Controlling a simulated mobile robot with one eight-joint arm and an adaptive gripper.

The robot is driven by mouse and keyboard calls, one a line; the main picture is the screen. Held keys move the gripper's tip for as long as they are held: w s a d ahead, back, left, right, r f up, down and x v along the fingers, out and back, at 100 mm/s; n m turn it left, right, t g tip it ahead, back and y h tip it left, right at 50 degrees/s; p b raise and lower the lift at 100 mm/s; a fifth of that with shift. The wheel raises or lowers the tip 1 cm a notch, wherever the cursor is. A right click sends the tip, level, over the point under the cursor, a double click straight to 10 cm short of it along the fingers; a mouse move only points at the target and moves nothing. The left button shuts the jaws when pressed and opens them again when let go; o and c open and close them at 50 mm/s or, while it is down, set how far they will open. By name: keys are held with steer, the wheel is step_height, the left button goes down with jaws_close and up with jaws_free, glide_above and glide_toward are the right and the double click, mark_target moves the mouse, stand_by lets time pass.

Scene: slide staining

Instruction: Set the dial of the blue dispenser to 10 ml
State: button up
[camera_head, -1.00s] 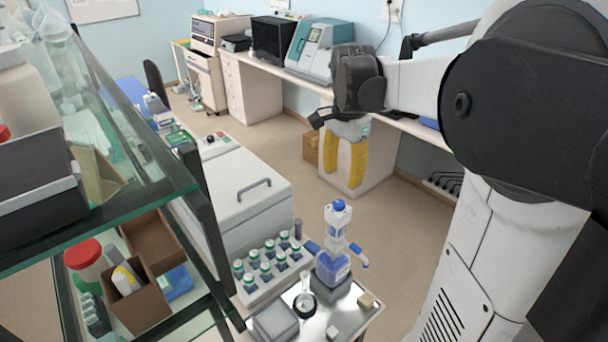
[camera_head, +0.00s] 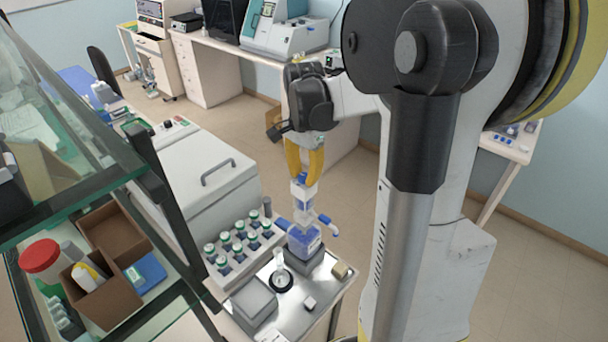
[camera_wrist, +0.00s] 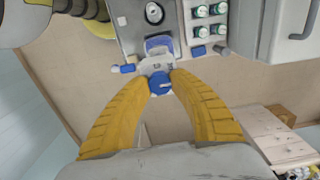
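The blue dispenser stands on the metal-topped bench, a clear bottle with blue liquid (camera_head: 304,240) and a white neck. Its blue dial (camera_head: 301,178) is on top; in the wrist view the dial (camera_wrist: 160,83) shows a small light mark, but the setting is too small to read. My gripper (camera_head: 304,176) has two yellow fingers pointing down at the dial. In the wrist view the fingertips (camera_wrist: 162,76) are apart, one on each side of the dial. I cannot tell whether they touch it. A blue-tipped spout (camera_head: 329,225) sticks out to the right.
A rack of green-capped bottles (camera_head: 236,245) stands left of the dispenser. A small flask (camera_head: 280,272), a grey box (camera_head: 254,301) and small blocks share the bench. A glass shelf (camera_head: 75,180) with boxes is at the left, and a white chest (camera_head: 190,170) is behind.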

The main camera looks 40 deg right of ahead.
jaws_close()
steer(key=shift+n, duration=0.3)
steer(key=n+b, duration=0.1)
steer(key=n, duration=0.2)
steer(key=shift+n, duration=0.3)
steer(key=n, duration=0.4)
steer(key=shift+n+b, duration=0.3)
steer(key=shift+b, duration=0.1)
steer(key=n, duration=0.4)
steer(key=shift+b, duration=0.3)
steer(key=n, duration=0.5)
